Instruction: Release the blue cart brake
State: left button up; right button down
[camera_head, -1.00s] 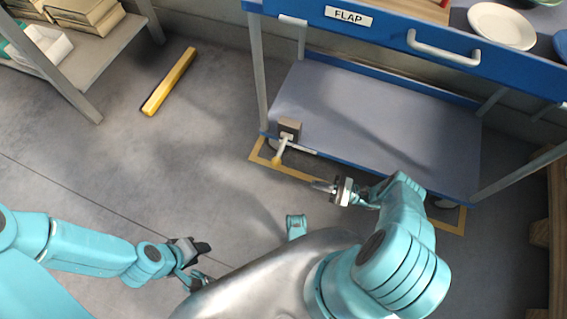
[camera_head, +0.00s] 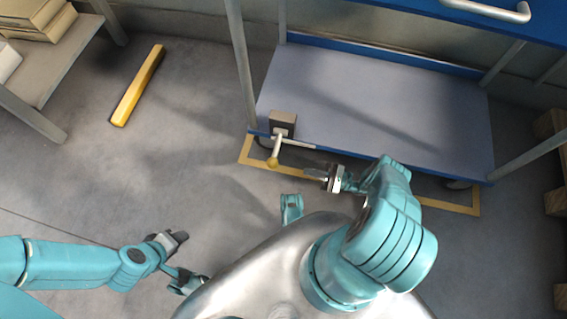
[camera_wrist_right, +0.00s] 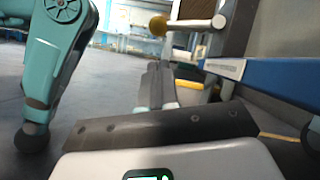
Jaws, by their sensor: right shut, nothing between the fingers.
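The blue cart (camera_head: 380,105) stands over a yellow floor outline.
A yellow bar (camera_head: 138,86) lies on the floor at the left. A shelf (camera_head: 60,75) with boxes stands at the far left. Cart legs rise at the shelf corners. Wooden pallet parts (camera_head: 555,200) are at the right edge.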

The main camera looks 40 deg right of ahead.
pick_arm(q)
jog(key=shift+s, duration=0.3)
pick_arm(e)
jog(key=x, duration=1)
jog(key=shift+d, duration=0.1)
pick_arm(q)
jog(key=shift+a, duration=0.1)
